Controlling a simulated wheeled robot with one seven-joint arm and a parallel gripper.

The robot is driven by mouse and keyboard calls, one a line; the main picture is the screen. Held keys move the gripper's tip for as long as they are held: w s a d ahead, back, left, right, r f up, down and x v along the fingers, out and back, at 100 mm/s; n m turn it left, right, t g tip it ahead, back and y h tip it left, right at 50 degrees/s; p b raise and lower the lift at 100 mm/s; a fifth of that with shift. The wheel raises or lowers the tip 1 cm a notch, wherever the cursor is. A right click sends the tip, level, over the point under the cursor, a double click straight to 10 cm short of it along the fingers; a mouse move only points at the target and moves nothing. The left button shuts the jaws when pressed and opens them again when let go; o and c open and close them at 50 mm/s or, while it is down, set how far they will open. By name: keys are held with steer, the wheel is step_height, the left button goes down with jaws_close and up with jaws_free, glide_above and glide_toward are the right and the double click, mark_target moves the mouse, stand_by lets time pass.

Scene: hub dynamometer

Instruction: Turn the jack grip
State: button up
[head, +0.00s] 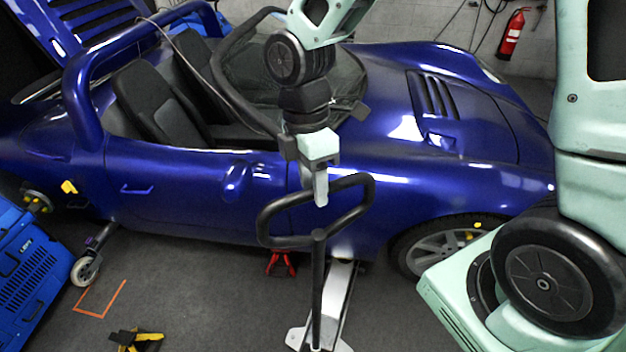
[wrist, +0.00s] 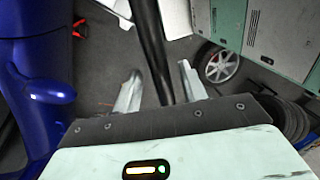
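The jack grip (head: 367,192) is a black loop on top of an upright black shaft (head: 318,285). The shaft rises from a pale floor jack (head: 335,305) beside the blue car. My gripper (head: 320,200) points down at the upper bar of the loop. In the wrist view a black bar of the grip (wrist: 151,45) runs between the two fingers of my gripper (wrist: 158,78). The fingers are apart, with gaps visible on both sides of the bar. Where the bar passes under the palm is hidden.
The blue car (head: 200,190) stands close behind the grip. A red stand (head: 281,264) is under its sill. A blue unit (head: 25,260) and a caster wheel (head: 85,270) are at the left. A yellow and black object (head: 137,340) lies on the floor.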

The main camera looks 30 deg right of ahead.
steer(key=w+r+b, duration=0.3)
steer(key=r, duration=1.4)
steer(key=shift+w, duration=0.2)
steer(key=s+a+f+m+t+b, duration=0.1)
steer(key=s+f+m+b, duration=0.3)
steer(key=s+f, duration=0.4)
steer(key=s+a+f+m+t+b, duration=0.1)
steer(key=s+a+f+m+b, duration=0.3)
steer(key=s+f, duration=0.5)
step_height(320, 180, down, 6)
steer(key=shift+r+m+y, duration=0.2)
steer(key=shift+m+y, duration=0.1)
steer(key=shift+m, duration=0.7)
